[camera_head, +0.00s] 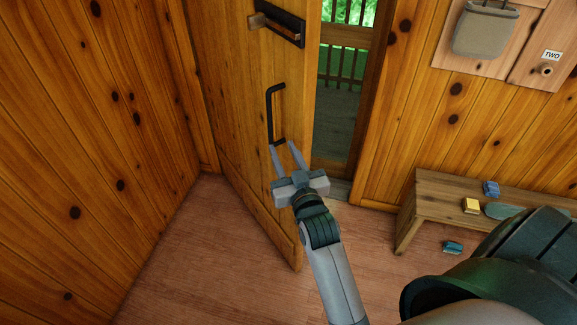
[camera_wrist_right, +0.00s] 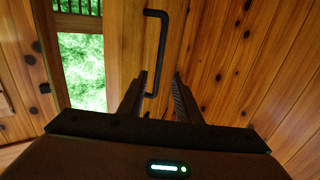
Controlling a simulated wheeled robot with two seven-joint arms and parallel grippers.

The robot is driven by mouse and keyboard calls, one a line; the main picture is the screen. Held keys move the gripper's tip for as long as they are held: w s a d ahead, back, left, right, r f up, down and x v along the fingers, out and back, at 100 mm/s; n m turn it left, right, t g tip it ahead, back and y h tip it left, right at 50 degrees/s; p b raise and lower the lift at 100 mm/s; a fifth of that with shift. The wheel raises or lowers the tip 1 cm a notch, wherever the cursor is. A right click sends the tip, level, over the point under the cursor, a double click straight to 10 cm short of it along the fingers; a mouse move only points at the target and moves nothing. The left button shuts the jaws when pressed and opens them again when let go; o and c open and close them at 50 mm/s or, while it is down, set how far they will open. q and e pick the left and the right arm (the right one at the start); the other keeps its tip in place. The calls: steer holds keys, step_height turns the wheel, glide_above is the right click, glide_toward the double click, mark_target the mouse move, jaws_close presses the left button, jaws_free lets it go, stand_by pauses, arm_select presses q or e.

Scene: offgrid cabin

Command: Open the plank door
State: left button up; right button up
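The plank door (camera_head: 235,110) stands partly open, swung into the room, with a gap to the outside along its right edge. It carries a black pull handle (camera_head: 270,115) and, above that, a dark latch plate with a wooden bar (camera_head: 280,22). My right gripper (camera_head: 283,145) is open at the lower end of the handle. In the right wrist view the handle (camera_wrist_right: 165,50) rises ahead of the fingers, its lower end near the left finger. I cannot tell whether they touch. My left gripper is not in view.
A low wooden bench (camera_head: 430,195) stands at the right wall with a yellow block (camera_head: 471,206) and a blue block (camera_head: 491,188) on it. Another blue item (camera_head: 453,247) lies on the floor. A plank wall (camera_head: 80,150) is at left. Bare floor (camera_head: 210,260) lies before the door.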

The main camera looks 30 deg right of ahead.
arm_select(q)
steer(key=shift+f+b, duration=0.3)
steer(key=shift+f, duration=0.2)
arm_select(e)
steer(key=shift+v, duration=1.85)
steer(key=shift+c, duration=0.7)
